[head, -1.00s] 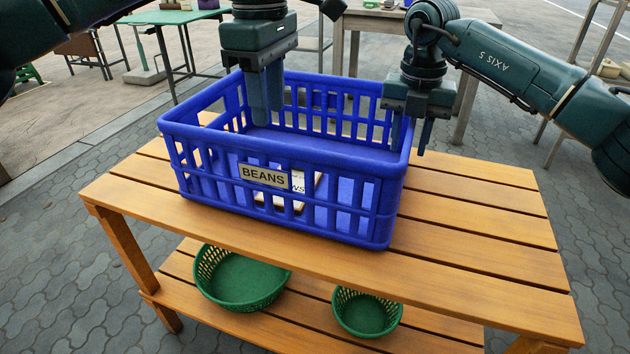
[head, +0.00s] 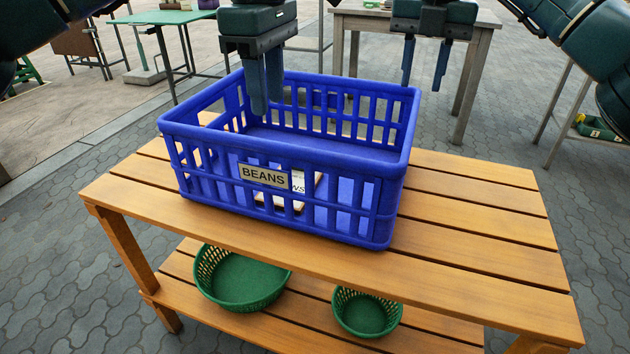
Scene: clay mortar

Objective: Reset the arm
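A blue slatted crate (head: 285,212) with a BEANS label (head: 263,176) stands upright on the wooden table (head: 470,230). A pale lettered piece (head: 298,188) shows through its slats; the rest of it is hidden. My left gripper (head: 266,92) points down at the crate's back left, its fingertips overlapping the crate in the picture. Its fingers overlap each other in this view, so their gap cannot be judged; nothing shows between them. My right gripper (head: 424,70) is above and behind the crate's back right corner, fingers apart, empty and clear of the rim.
Two green baskets, a larger one (head: 240,280) and a smaller one (head: 365,312), sit on the lower shelf. A grey table (head: 350,22) stands behind, and a green table (head: 168,17) is at back left. The tabletop right of the crate is bare.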

